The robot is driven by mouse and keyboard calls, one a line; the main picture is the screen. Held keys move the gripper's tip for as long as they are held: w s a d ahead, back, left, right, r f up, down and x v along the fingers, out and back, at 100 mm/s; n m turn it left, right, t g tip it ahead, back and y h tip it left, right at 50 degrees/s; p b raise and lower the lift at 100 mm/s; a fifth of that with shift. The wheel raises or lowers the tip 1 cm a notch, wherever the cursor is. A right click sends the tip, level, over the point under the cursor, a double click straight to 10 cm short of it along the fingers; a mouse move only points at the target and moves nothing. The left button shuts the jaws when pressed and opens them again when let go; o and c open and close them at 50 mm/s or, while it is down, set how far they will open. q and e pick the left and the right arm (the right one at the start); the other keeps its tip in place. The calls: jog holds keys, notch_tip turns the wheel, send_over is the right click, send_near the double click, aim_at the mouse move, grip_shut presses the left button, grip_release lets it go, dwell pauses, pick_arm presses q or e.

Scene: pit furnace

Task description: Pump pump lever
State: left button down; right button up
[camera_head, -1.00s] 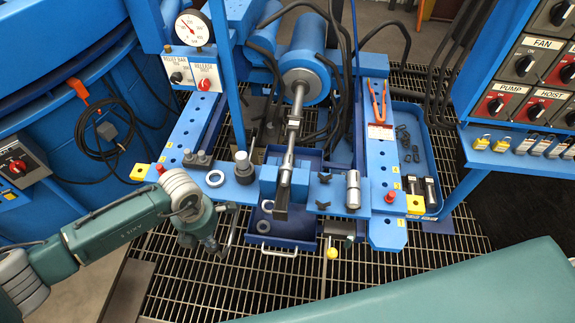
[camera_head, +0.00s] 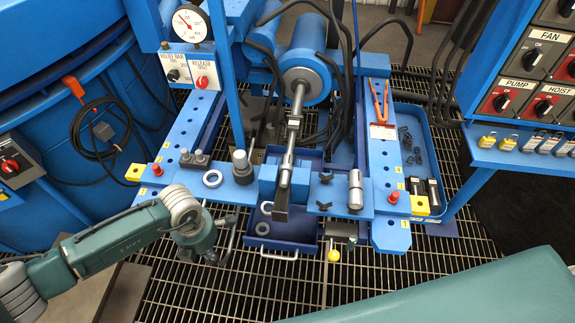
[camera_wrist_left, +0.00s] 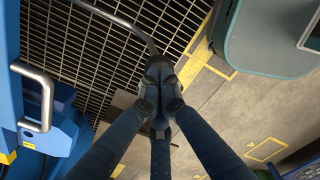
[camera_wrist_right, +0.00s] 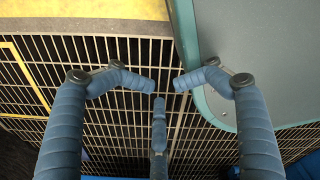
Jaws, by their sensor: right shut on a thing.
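A short lever with a yellow ball knob (camera_head: 334,256) stands at the front of the blue press frame, right of the drawer; I cannot tell if it is the pump lever. My left gripper (camera_head: 222,250) is left of the drawer, above the floor grating and apart from the knob. In the left wrist view its fingertips (camera_wrist_left: 158,76) are together. A curved grey rod (camera_wrist_left: 128,25) runs up to them; a grip on it is not clear. My right gripper (camera_wrist_right: 164,85) shows only in its wrist view, with a narrow gap between its fingertips and no held thing visible.
The blue drawer has a pale handle (camera_head: 280,257). The press frame's front bar (camera_head: 335,196) carries bolts and rings. A gauge (camera_head: 190,24) stands back left, and a switch panel (camera_head: 525,75) back right. Open grating (camera_head: 390,285) lies in front.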

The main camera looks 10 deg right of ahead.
pick_arm(q)
jog(key=shift+s+f, duration=0.15)
jog(key=shift+f, duration=0.25)
notch_tip(320, 180, up, 11)
jog(key=w+p, duration=0.2)
jog(key=p, duration=0.4)
jog(key=shift+w+d, duration=0.25)
jog(key=shift+d, duration=0.2)
pick_arm(e)
notch_tip(320, 180, up, 6)
jog(key=a, duration=0.2)
jog(key=shift+w+f, duration=0.15)
jog(key=shift+w, duration=0.15)
pick_arm(q)
notch_tip(320, 180, up, 5)
jog(key=p, duration=0.3)
pick_arm(e)
notch_tip(320, 180, up, 3)
jog(key=shift+r, duration=0.15)
